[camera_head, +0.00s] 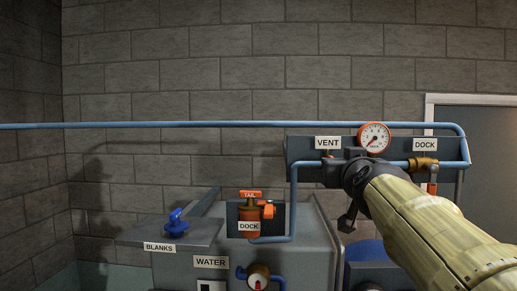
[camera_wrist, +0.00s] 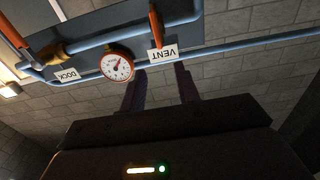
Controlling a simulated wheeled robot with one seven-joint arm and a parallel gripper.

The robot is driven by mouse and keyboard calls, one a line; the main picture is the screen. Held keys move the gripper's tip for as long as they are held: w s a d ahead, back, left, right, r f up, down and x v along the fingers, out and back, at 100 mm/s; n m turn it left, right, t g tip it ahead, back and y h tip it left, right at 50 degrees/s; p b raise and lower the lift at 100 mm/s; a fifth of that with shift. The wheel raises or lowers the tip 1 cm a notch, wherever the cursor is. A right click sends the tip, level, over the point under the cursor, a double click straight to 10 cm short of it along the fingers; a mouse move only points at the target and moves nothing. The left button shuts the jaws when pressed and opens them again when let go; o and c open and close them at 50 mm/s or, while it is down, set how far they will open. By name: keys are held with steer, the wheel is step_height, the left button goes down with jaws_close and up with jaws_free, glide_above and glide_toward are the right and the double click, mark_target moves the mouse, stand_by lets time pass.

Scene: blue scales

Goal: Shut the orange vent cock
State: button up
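The orange vent cock (camera_wrist: 156,28) shows in the wrist view as an orange lever across the blue pipe, beside the upside-down VENT label (camera_wrist: 163,55). In the head view my gripper (camera_head: 343,172) is just in front of the panel, below the label.
A round gauge (camera_head: 373,137) sits right of the vent. A brass DOCK valve (camera_head: 423,163) with an orange lever is farther right. An orange TAIL/DOCK fitting (camera_head: 250,215), a blue BLANKS piece (camera_head: 176,222) and the WATER cabinet (camera_head: 300,250) stand lower left.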

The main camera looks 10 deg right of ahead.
steer(key=x, duration=1.2)
steer(key=shift+w+f+p, duration=0.15)
steer(key=shift+p, duration=0.2)
jaws_close()
